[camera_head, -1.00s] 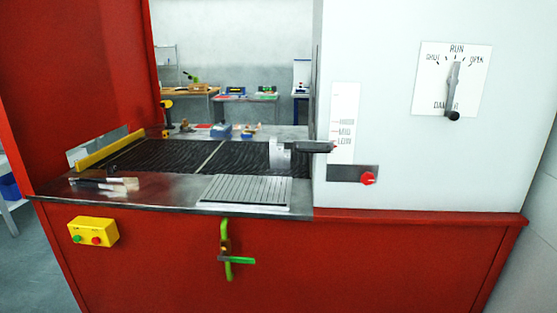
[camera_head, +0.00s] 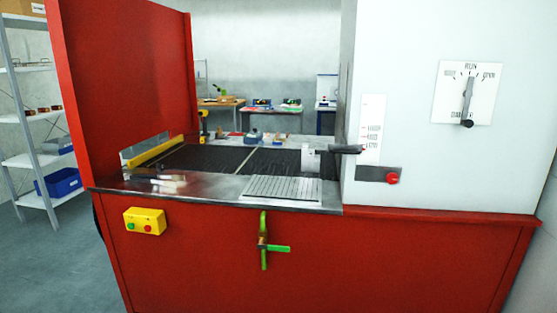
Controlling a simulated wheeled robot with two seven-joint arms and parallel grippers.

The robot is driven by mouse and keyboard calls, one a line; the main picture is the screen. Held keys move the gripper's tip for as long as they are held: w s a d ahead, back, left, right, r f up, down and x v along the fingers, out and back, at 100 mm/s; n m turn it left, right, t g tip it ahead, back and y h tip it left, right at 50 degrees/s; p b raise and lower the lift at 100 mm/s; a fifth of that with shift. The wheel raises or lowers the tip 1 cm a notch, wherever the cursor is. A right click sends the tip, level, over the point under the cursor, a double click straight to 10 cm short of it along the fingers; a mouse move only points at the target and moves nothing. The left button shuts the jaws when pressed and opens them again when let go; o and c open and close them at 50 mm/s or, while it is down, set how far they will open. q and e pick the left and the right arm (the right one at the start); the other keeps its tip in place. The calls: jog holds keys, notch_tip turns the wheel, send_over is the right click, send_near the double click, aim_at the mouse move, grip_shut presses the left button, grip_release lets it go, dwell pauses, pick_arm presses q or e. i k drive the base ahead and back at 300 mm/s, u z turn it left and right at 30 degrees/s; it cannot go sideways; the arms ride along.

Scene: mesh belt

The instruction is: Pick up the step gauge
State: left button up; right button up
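I cannot surely pick out the step gauge. A small pale upright plate (camera_head: 308,157) stands over the right end of the dark mesh belt (camera_head: 200,158), beside a dark handle-like bar (camera_head: 347,149); I cannot tell whether it is the gauge. Small blurred items (camera_head: 168,182), including brush-like shapes, lie on the steel ledge at the left front. Neither of my grippers is in view.
The red machine (camera_head: 200,250) has a ribbed plate (camera_head: 284,189) on its ledge. A yellow button box (camera_head: 145,221) and a green-handled lever (camera_head: 264,241) project from its front. A white housing (camera_head: 420,130) stands right, shelving (camera_head: 30,120) left. Floor at lower left is clear.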

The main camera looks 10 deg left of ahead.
aim_at(310, 161)
jog(key=u, duration=0.9)
jog(key=i, duration=0.85)
jog(key=u, duration=0.3)
jog(key=i, duration=1.05)
jog(key=z, duration=0.6)
